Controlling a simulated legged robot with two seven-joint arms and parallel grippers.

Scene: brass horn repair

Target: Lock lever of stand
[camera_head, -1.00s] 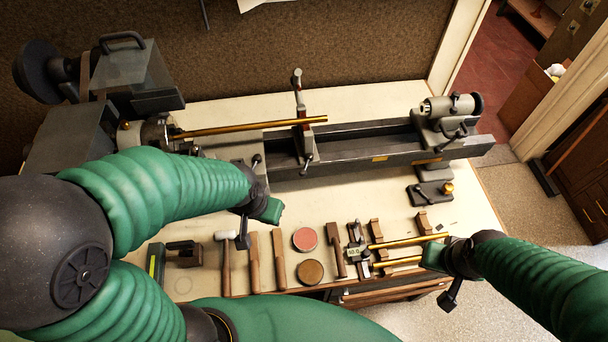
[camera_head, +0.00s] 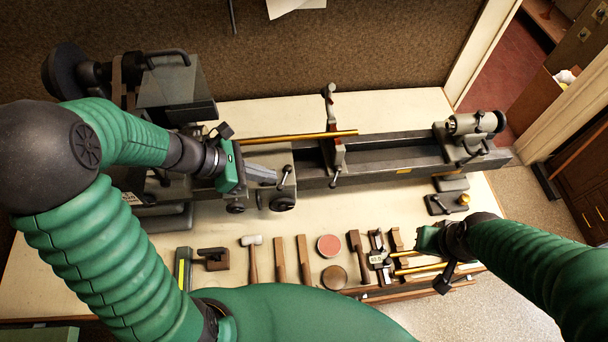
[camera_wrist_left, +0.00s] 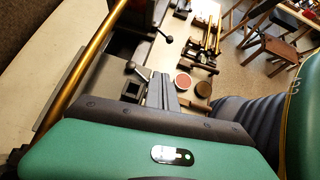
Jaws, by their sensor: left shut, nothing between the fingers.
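The dark upright stand (camera_head: 333,125) sits across the lathe bed around a long brass tube (camera_head: 300,136). A small lever (camera_head: 335,178) hangs at the stand's front foot. In the left wrist view a lever with a round knob (camera_wrist_left: 164,36) shows beyond the fingers. My left gripper (camera_head: 273,176) is shut and empty over the lathe carriage (camera_head: 262,190), left of the stand's lever and apart from it. Its shut fingers also show in the left wrist view (camera_wrist_left: 162,82). My right gripper (camera_head: 422,240) is at the bench's right front, near short brass tubes; its fingers are unclear.
The carriage has an upright ball-ended lever (camera_head: 284,174) beside my left fingertips and handwheels (camera_head: 283,204) below. The tailstock (camera_head: 466,135) stands at the bed's right end. A mallet (camera_head: 252,255), a red tin (camera_head: 329,246) and other tools line the bench front.

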